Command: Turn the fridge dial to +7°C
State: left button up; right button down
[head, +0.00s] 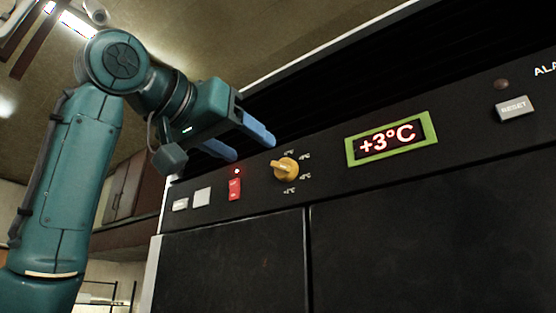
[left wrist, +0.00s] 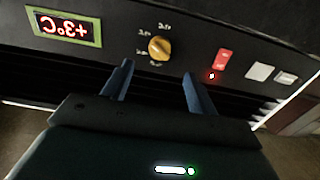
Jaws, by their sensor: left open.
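The yellow fridge dial (head: 285,170) sits on the black control panel, with small temperature marks around it. The green-framed display (head: 391,138) to its right reads +3°C. My left gripper (head: 255,146) is open, its two blue fingers apart and empty, just up and left of the dial. In the left wrist view the dial (left wrist: 159,48) is beyond the fingertips of my left gripper (left wrist: 157,72), roughly between them and not touched. The display (left wrist: 64,27) shows upside down there. My right gripper is in neither view.
A red switch (head: 235,189) and two pale buttons (head: 202,197) are left of the dial on the panel. A RESET button (head: 514,107) is at the far right. Dark fridge doors (head: 430,235) lie below the panel and a dark slatted grille above it.

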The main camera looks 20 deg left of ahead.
aim_at(278, 166)
pick_arm(q)
jog(key=p+x, duration=0.2)
jog(key=x, duration=0.6)
jog(key=shift+w+d, duration=0.15)
jog(key=shift+w, duration=0.4)
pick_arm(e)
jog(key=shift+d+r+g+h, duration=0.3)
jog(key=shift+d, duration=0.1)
pick_arm(q)
jog(key=shift+c, duration=0.6)
jog(key=c, duration=0.9)
